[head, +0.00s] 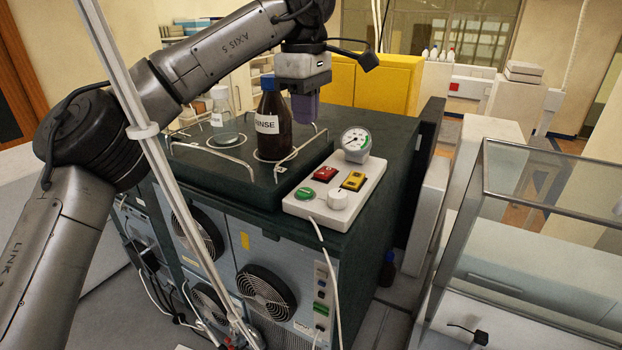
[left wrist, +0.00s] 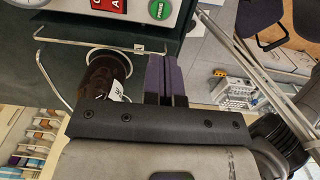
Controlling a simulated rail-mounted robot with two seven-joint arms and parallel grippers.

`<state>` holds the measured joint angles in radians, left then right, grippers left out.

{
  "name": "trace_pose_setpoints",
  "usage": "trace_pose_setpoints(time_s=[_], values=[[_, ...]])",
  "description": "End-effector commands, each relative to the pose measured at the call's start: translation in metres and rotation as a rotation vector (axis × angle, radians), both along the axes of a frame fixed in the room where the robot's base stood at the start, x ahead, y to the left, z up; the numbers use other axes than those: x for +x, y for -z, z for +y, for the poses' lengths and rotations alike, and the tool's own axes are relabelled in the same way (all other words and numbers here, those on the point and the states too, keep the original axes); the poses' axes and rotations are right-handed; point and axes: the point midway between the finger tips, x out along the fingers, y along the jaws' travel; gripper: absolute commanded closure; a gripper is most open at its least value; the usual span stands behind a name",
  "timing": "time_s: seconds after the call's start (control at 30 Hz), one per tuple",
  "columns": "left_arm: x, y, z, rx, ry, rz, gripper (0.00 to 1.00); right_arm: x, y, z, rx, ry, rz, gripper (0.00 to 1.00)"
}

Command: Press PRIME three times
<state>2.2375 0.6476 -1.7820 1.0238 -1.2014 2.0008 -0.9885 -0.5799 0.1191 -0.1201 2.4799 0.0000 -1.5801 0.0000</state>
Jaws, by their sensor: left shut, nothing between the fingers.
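A white control box (head: 318,214) sits on the near right corner of the dark bench top. It carries a round green button (head: 304,193), a red button (head: 325,174), a yellow button (head: 353,181) and a white knob (head: 338,200). The green button also shows at the top of the left wrist view (left wrist: 159,10); its small lettering looks like PRIME, but is hard to read. My left gripper (head: 305,112), with purple fingers, is shut and empty, beside the brown RINSE bottle (head: 273,130) and apart from the box. My right gripper is not in view.
A pressure gauge (head: 355,140) stands on the box's far end. The RINSE bottle and a clear glass bottle (head: 222,120) stand inside wire rails on a dark tray (head: 240,190). A glass-sided enclosure (head: 540,240) stands to the right. The air above the buttons looks clear.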

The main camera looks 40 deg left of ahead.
Motion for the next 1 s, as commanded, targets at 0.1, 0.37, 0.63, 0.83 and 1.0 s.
trace_pose_setpoints(time_s=[0.1, 0.37, 0.63, 0.83, 1.0], values=[[-0.002, -0.002, 0.002, 0.015, -0.004, 0.007, 1.0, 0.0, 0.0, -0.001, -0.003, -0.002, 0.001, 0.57], [-0.002, -0.001, 0.002, 0.015, -0.004, 0.008, 1.0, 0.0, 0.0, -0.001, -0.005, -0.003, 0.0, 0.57], [-0.001, 0.016, 0.002, 0.013, -0.001, 0.013, 1.0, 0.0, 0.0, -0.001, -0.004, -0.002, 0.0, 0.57], [-0.002, 0.051, 0.003, 0.014, -0.003, 0.011, 1.0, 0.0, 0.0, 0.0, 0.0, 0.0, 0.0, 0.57], [-0.002, 0.089, 0.003, 0.015, -0.003, 0.009, 1.0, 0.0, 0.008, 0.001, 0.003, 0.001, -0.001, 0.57]])
